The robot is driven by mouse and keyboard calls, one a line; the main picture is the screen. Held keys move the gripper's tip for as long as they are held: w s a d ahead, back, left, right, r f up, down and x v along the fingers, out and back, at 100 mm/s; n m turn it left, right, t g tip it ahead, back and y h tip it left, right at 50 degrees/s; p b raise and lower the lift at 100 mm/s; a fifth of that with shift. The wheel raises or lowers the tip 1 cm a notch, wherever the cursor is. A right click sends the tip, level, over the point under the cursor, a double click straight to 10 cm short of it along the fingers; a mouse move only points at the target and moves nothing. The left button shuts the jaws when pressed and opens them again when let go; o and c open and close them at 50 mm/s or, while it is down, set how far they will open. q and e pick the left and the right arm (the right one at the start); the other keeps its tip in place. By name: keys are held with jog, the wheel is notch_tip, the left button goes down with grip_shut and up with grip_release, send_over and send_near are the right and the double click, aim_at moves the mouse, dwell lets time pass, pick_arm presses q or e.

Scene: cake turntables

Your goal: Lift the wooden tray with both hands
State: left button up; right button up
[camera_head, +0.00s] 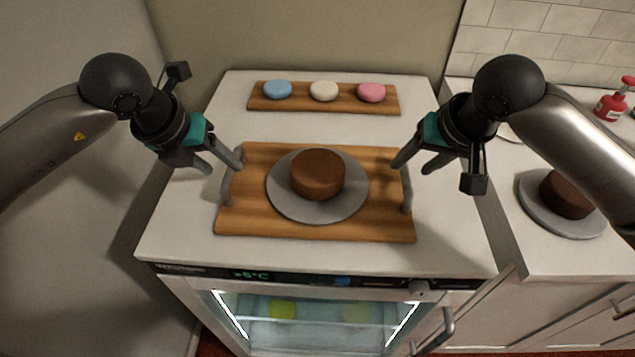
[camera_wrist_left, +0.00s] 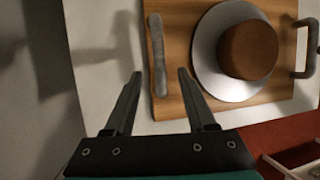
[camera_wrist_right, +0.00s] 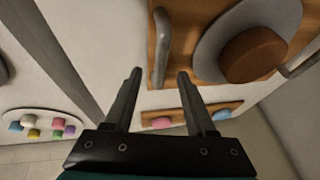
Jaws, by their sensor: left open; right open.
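The wooden tray (camera_head: 235,220) lies flat on the white counter top, with a grey handle at each short end. A grey round turntable (camera_head: 290,207) with a brown cake (camera_head: 317,174) sits on its middle. My left gripper (camera_head: 224,166) is open at the tray's left handle (camera_head: 229,185); in the left wrist view this handle (camera_wrist_left: 157,55) lies ahead between the finger lines. My right gripper (camera_head: 412,167) is open at the right handle (camera_head: 407,187); in the right wrist view this handle (camera_wrist_right: 161,48) lies ahead of the fingers. Neither gripper holds anything.
A small wooden board (camera_head: 300,104) with blue, cream and pink round pieces lies behind the tray. Another cake on a grey turntable (camera_head: 540,215) and a red bottle (camera_head: 611,102) stand on the right counter. The counter front is clear above a glass-fronted cooler.

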aim_at(228, 172)
pick_arm(q)
jog(key=shift+x, duration=2.55)
pick_arm(e)
jog(key=shift+x, duration=2.55)
pick_arm(q)
jog(key=shift+c, duration=0.3)
pick_arm(e)
jog(key=shift+c, duration=0.3)
